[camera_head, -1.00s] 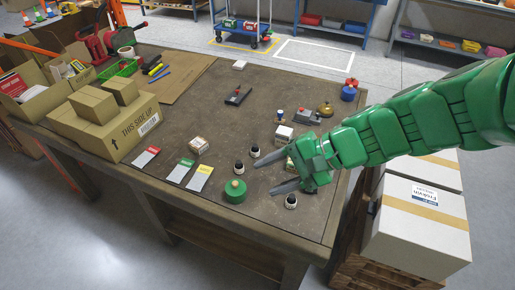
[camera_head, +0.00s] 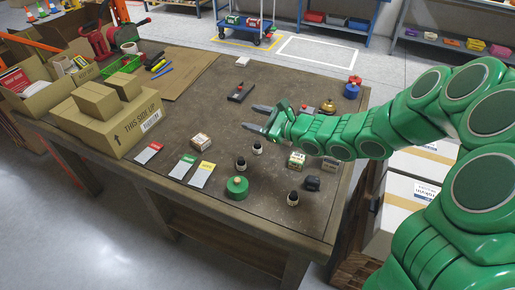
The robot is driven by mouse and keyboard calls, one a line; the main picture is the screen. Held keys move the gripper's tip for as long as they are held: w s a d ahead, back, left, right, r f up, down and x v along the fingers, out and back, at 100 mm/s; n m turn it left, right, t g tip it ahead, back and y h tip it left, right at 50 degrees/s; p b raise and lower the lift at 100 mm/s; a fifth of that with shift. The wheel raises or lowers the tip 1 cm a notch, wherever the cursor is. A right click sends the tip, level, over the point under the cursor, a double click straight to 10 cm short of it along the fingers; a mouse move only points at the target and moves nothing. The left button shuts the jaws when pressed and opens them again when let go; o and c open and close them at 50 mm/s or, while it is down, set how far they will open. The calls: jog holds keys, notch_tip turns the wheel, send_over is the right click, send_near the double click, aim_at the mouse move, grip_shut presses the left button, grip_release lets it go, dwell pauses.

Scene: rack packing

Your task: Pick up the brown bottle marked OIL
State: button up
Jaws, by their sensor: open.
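A squat golden-brown container with a knob-like top (camera_head: 328,106) stands near the right edge of the table, just beyond my arm. It is the brownest vessel I see, but no OIL lettering can be read on it. My gripper (camera_head: 253,117) is over the far middle of the table, left of this container. Its two dark fingers are spread, point left, and hold nothing. My green arm comes in from the right and hides part of the table between the gripper and the right edge.
A dark flat device (camera_head: 241,92) lies just beyond the fingers. A blue container with a red top (camera_head: 351,90) is at the far right. Cartons (camera_head: 115,130) crowd the left.

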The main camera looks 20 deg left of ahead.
jog(key=w+f+m+t+h, duration=0.2)
jog(key=w+f+m, duration=0.25)
jog(key=f, duration=0.45)
jog(key=m+t+h, duration=0.1)
jog(key=m+h, duration=0.1)
jog(key=m, duration=0.2)
send_near(259, 144)
jog(key=shift+n, duration=0.25)
jog(key=x, duration=0.5)
jog(key=shift+a, duration=0.1)
jog(key=shift+w+a+f, duration=0.1)
jog(key=shift+w+f, duration=0.05)
jog(key=shift+f, duration=0.05)
jog(key=shift+w+a+f, duration=0.2)
jog(key=shift+a+f, duration=0.05)
jog(key=shift+a, duration=0.25)
jog(key=shift+x, duration=3.1)
jog(key=shift+w+r, duration=0.1)
grip_shut()
